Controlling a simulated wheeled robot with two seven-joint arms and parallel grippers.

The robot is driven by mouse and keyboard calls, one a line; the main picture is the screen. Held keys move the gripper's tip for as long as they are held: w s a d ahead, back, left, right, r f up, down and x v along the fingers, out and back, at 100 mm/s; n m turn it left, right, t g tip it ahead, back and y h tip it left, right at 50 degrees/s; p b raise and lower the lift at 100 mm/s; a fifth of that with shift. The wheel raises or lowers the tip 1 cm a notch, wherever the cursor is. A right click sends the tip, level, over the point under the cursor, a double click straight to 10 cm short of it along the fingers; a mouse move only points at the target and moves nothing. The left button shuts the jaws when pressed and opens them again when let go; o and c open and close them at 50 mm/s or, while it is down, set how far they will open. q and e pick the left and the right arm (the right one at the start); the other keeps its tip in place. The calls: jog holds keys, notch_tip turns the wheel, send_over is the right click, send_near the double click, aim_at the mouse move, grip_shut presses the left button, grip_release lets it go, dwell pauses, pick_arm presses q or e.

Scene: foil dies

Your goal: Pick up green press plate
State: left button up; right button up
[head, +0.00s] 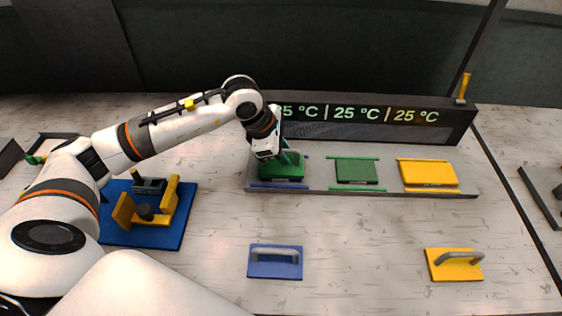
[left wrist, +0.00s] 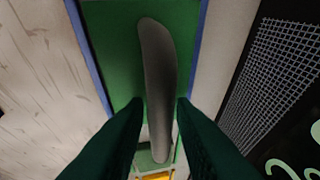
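The green press plate (head: 283,171) is at the left station of the grey board, between blue rails. Its grey bar handle shows in the left wrist view (left wrist: 157,65), with the green plate (left wrist: 112,45) beneath. My left gripper (head: 289,157) is over the plate, pointing down. In the left wrist view its two dark fingers (left wrist: 160,105) stand close on either side of the handle and appear shut on it. Whether the plate rests on the station or is slightly raised cannot be told. My right gripper is out of view.
The board (head: 322,188) also has a green station (head: 357,171) and a yellow station (head: 428,173), with a display panel (head: 365,122) behind. A blue plate (head: 275,267) and a yellow plate (head: 454,270) lie in front. A blue-based fixture (head: 143,237) stands left.

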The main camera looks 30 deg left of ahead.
pick_arm(q)
grip_shut()
jog(key=shift+r, duration=0.1)
jog(key=shift+w, duration=0.1)
